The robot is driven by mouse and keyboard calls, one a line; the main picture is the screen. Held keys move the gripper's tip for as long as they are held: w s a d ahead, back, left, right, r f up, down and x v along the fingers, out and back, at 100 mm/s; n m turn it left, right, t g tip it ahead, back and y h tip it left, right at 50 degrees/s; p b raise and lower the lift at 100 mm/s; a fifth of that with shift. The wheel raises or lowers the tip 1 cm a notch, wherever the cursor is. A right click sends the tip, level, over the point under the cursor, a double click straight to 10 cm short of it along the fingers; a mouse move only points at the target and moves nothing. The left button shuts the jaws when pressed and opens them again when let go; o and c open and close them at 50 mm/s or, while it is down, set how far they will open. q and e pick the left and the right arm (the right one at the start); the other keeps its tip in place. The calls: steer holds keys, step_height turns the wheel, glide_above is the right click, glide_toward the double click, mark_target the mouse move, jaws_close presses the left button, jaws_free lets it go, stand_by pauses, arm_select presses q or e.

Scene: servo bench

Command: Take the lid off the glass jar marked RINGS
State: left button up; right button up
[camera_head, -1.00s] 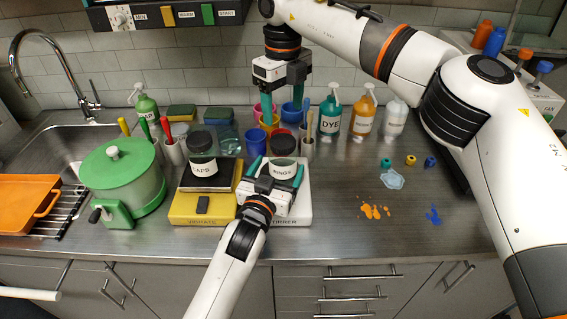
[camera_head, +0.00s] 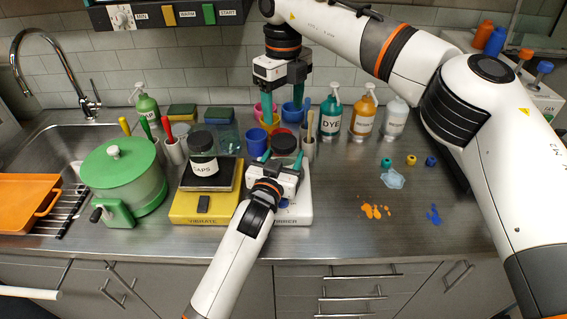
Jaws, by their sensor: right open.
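My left gripper (camera_head: 282,158) comes from the front, with one green finger on each side of the jar just below the lid. Whether its fingers press on the jar or lid is not clear. My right gripper (camera_head: 282,98) hangs, open, behind the jar over the coloured cups, pointing down and apart from the jar.
The dark-lidded CAPS jar (camera_head: 203,165) stands close on the left, on the yellow VIBRATE base (camera_head: 190,208). Coloured cups (camera_head: 257,140) and a DYE bottle (camera_head: 330,120) stand behind. The bench front right has orange spots (camera_head: 375,211) and a pale puddle (camera_head: 393,179).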

mark_target(284, 140)
arm_select(q)
steer(key=c, duration=0.6)
jaws_close()
arm_select(e)
steer(key=m, duration=0.6)
steer(key=shift+a+m, duration=0.1)
steer(key=shift+m, duration=0.3)
steer(key=m, duration=0.6)
steer(key=shift+m, duration=0.3)
steer(key=m, duration=0.6)
steer(key=shift+m, duration=0.3)
arm_select(q)
steer(key=shift+f, duration=0.1)
arm_select(e)
steer(key=m, duration=0.6)
steer(key=shift+m, duration=0.3)
steer(key=shift+f, duration=0.55)
step_height(284, 140, down, 7)
steer(key=shift+r, duration=0.1)
